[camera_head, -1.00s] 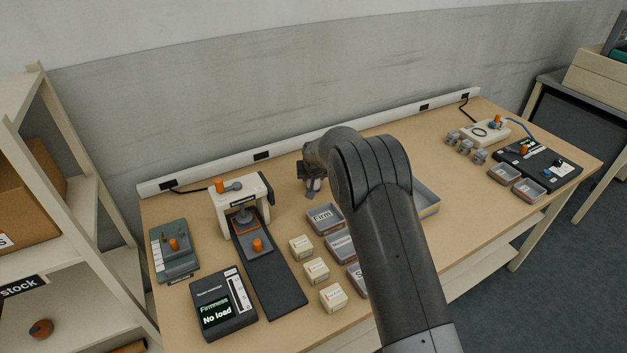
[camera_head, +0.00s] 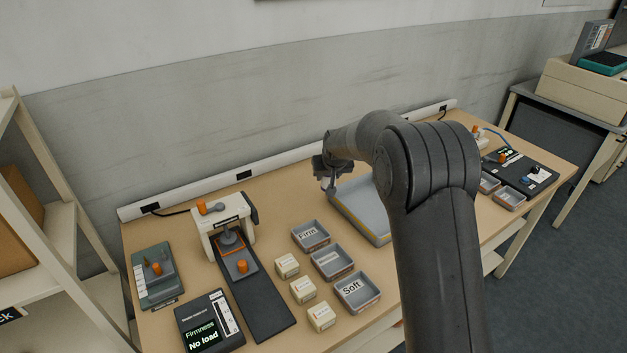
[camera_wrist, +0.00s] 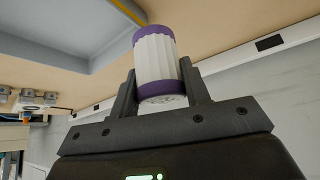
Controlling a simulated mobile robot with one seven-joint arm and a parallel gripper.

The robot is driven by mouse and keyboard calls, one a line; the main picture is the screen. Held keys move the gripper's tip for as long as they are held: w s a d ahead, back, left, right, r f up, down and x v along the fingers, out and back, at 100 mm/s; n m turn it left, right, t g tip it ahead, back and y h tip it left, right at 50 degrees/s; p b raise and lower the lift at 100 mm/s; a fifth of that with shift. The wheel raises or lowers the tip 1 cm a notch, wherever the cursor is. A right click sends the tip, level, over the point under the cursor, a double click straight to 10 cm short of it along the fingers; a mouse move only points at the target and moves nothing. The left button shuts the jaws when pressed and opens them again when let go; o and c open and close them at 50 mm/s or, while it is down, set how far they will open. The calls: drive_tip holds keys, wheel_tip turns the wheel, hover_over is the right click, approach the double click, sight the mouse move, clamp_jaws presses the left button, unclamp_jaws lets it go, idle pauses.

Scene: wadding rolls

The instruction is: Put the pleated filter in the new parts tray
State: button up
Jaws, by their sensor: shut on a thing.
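The pleated filter (camera_wrist: 157,60) is a white ribbed cylinder with purple end caps. In the wrist view it stands between the two fingers of my gripper (camera_wrist: 158,88), which is shut on it. In the head view my gripper (camera_head: 327,181) is over the back of the bench, at the left end of a large grey tray (camera_head: 352,212) with a yellowish edge. My arm hides much of that tray. In the wrist view a grey tray wall (camera_wrist: 105,55) shows at the upper left, beside the filter. I cannot read a label on this tray.
Small trays marked Firm (camera_head: 311,236) and Soft (camera_head: 357,293) stand in front, with another between them. Several cream boxes (camera_head: 303,290), a press (camera_head: 225,230) and a firmness meter (camera_head: 208,325) are at left. A power strip (camera_head: 280,163) runs along the wall.

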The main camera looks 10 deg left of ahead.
drive_tip(key=w+d+r+m, duration=0.1)
drive_tip(key=w+d, duration=0.2)
drive_tip(key=d, duration=1.9)
hover_over(365, 202)
wheel_tip(365, 202, down, 6)
drive_tip(key=shift+f, duration=2.3)
drive_tip(key=shift+f, duration=0.2)
drive_tip(key=o, duration=1)
drive_tip(key=shift+c, duration=0.2)
drive_tip(key=shift+r, duration=0.1)
